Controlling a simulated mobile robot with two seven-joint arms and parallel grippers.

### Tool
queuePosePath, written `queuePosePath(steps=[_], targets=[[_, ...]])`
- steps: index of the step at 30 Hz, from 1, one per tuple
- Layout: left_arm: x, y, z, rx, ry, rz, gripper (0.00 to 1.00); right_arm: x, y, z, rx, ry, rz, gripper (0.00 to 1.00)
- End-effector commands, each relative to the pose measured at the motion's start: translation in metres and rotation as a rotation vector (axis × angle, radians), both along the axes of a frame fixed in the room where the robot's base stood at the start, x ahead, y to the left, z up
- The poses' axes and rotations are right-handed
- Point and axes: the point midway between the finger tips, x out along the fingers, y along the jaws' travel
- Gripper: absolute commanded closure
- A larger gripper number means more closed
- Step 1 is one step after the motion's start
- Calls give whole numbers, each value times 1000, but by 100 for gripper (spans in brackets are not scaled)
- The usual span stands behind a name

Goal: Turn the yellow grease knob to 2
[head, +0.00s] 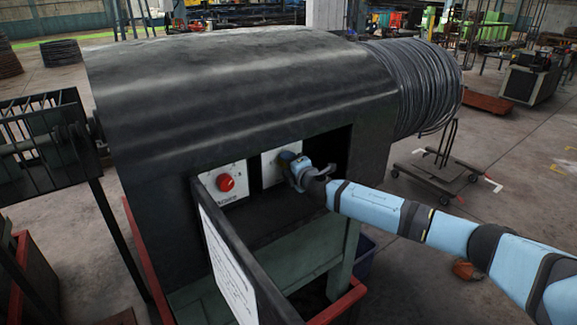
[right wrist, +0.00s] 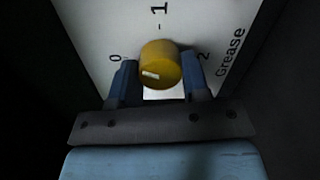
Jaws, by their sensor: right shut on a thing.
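The yellow grease knob (right wrist: 161,64) sits on a white panel (right wrist: 96,30) marked 0 at left, 1 at top and 2 at right, with the word Grease beside the 2. A short white mark shows on the lower left of the knob's face, nearer the 0 side; I cannot tell exactly which number it points to. My right gripper (right wrist: 160,82) is shut on the knob, one finger on each side. In the head view my right gripper (head: 292,168) reaches into the housing's opening and hides the knob. My left gripper is not in view.
A red knob (head: 226,183) on its own white plate is to the left of my right gripper. An open door panel (head: 232,262) juts out in front of the opening. The dark drum housing (head: 230,90) curves above, with a wire coil (head: 425,85) at its right.

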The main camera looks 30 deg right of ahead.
Motion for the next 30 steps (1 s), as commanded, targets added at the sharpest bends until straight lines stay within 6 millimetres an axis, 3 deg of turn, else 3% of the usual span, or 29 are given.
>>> queuePosePath(steps=[14, 30], targets=[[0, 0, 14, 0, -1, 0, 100, 0, 0, 2, 452, 65, -2, 81], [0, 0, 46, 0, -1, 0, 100, 0, -1, 4, 958, 135, -2, 81]])
